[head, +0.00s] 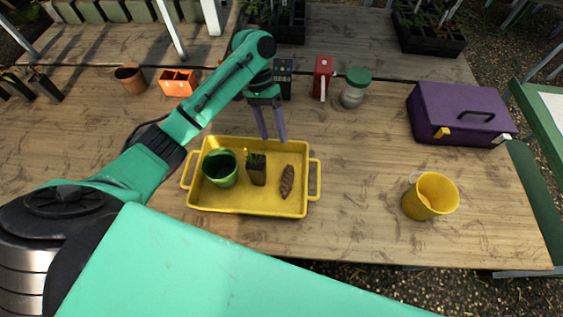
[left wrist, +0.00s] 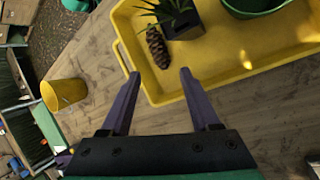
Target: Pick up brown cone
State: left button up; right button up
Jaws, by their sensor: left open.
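The brown cone (head: 287,180) is a scaly pine cone lying in the right part of the yellow tray (head: 245,209). In the left wrist view the cone (left wrist: 157,47) lies near the tray's end, beyond the fingertips and between their lines. My left gripper (head: 272,139) is open and empty above the tray's far edge, apart from the cone. Its two purple fingers also show in the left wrist view (left wrist: 160,74). My right gripper is not in view.
A dark potted plant (head: 257,174) stands just left of the cone, and a green pot (head: 220,168) farther left in the tray. A yellow bucket (head: 430,196) and a purple toolbox (head: 459,113) stand to the right. A jar (head: 354,92) and red box (head: 322,77) stand behind.

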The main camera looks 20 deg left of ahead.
pick_arm(q)
jog(key=p, duration=0.2)
send_near(285, 177)
jog(key=s+f, duration=0.1)
jog(key=x, duration=0.2)
jog(key=p+x, duration=0.1)
jog(key=x, duration=0.4)
jog(key=shift+w+d+f+p, duration=0.15)
jog(key=shift+d+f+p, duration=0.15)
jog(key=shift+d+f, duration=0.25)
jog(key=shift+f, duration=0.1)
grip_shut()
